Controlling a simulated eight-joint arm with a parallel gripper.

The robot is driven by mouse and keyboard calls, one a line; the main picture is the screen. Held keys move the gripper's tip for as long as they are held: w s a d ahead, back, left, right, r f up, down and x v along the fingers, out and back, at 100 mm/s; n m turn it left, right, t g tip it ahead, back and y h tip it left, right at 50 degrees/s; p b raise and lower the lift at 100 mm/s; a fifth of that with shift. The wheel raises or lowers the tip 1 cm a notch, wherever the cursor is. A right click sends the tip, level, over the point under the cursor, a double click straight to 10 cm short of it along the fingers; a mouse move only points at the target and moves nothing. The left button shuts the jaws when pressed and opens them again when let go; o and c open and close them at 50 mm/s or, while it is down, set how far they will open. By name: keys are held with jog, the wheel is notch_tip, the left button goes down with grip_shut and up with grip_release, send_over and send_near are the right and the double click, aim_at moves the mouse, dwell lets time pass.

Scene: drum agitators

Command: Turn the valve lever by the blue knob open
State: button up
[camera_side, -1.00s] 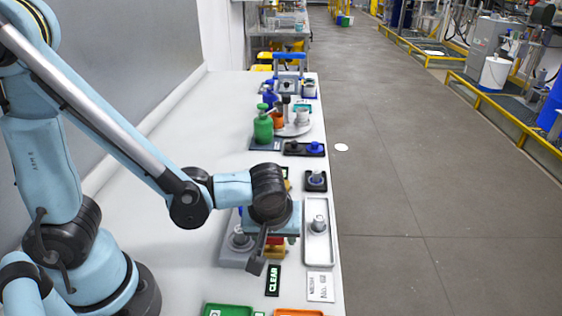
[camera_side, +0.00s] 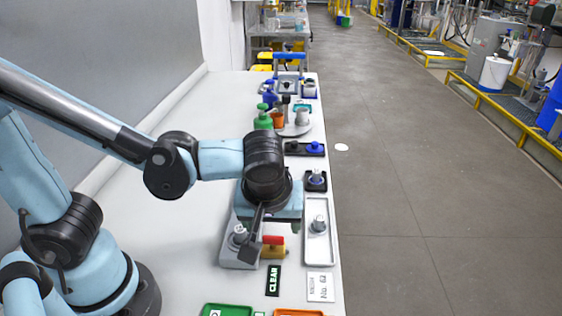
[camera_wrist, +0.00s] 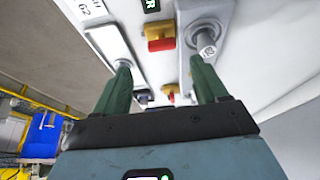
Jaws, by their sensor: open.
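A blue knob (camera_side: 315,146) sits at the right end of a black tray beyond my gripper in the side view. A bluish-grey knob (camera_side: 316,178) stands in a smaller black tray nearer to me. I cannot tell which knob belongs to the valve lever. A yellow block with a red handle (camera_side: 272,240) is below my gripper; it shows in the wrist view (camera_wrist: 160,36). My gripper (camera_wrist: 160,63) is open, its two green fingers apart with nothing held between them. In the side view, my wrist hides part of the bench under it.
A grey fixture with a round metal knob (camera_side: 240,235) is left of the yellow block. A pale tray with a metal knob (camera_side: 319,222) is to its right. A green bottle (camera_side: 263,119) stands farther back. Green (camera_side: 228,310) and orange (camera_side: 298,313) trays lie at the front.

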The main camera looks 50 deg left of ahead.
jog(key=shift+s+d+r, duration=0.15)
jog(key=shift+r, duration=0.45)
jog(key=a+r+m+t+h, duration=0.1)
jog(key=a+m, duration=0.2)
jog(key=w+a+r+m+t+h, duration=0.1)
jog(key=a+m, duration=0.2)
jog(key=a, duration=0.1)
jog(key=a+r+m+t+h, duration=0.1)
jog(key=a+m, duration=0.2)
jog(key=shift+w+a+r+t, duration=0.2)
jog(key=shift+w+t, duration=0.1)
jog(key=shift+t, duration=0.1)
dwell(0.5)
